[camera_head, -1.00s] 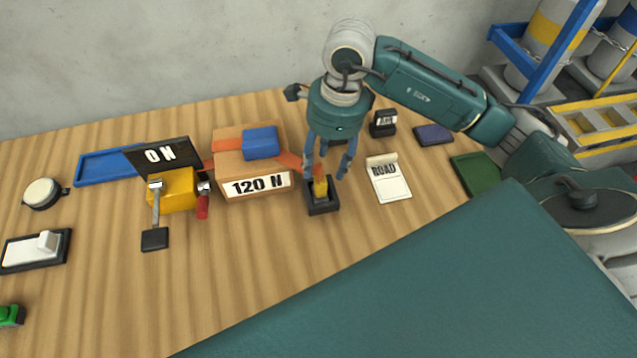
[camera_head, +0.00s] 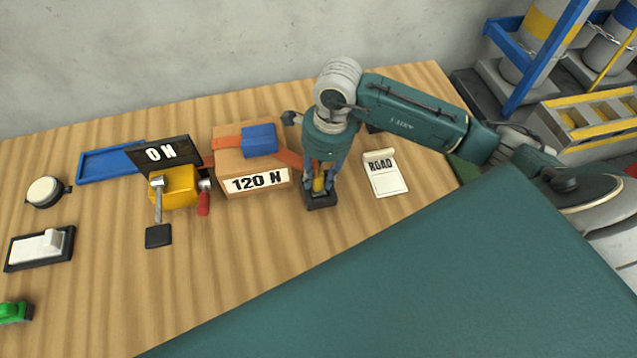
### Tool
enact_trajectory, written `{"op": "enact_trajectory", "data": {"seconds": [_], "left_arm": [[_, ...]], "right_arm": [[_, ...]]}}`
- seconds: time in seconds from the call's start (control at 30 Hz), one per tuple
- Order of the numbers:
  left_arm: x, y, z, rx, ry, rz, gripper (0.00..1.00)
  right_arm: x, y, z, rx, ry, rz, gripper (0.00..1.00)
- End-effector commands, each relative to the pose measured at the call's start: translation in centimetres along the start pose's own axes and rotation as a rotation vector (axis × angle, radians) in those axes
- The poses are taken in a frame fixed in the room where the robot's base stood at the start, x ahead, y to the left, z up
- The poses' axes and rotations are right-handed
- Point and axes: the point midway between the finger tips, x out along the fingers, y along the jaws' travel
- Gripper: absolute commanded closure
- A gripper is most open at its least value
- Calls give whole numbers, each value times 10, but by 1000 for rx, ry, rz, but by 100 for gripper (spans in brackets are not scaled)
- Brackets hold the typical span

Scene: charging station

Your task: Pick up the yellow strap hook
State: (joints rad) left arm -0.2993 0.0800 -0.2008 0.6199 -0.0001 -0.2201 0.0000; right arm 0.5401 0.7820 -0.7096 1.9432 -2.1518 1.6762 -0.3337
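The yellow strap hook (camera_head: 319,184) stands in a small black holder (camera_head: 321,202) on the wooden table, at the right side of the box marked "120 N". My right gripper (camera_head: 325,182) points down over it, with its blue fingers on either side of the hook. The fingers are apart, and I cannot see whether they touch the hook. The gripper body hides the area behind the hook. My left gripper is not in view.
The box (camera_head: 236,161) with an orange strap stands close left of the gripper. A yellow device (camera_head: 176,188) with an "ON" plate is further left. A "ROAD" card (camera_head: 384,174) lies to the right.

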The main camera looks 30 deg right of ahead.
Motion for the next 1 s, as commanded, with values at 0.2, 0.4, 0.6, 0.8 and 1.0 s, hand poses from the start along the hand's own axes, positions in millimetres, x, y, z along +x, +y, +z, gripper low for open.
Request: {"op": "enact_trajectory", "data": {"seconds": [0.2,0.4,0.6,0.8,1.0], "left_arm": [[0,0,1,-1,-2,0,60],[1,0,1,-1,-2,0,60],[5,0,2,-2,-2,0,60],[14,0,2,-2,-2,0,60],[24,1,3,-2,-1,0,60]], "right_arm": [[0,0,0,0,0,-1,98],[-3,-1,0,0,-1,-2,98],[-21,-2,4,0,-3,-5,98],[-64,-2,9,-2,-4,-9,98],[-125,-2,17,-2,-5,-9,98]]}}
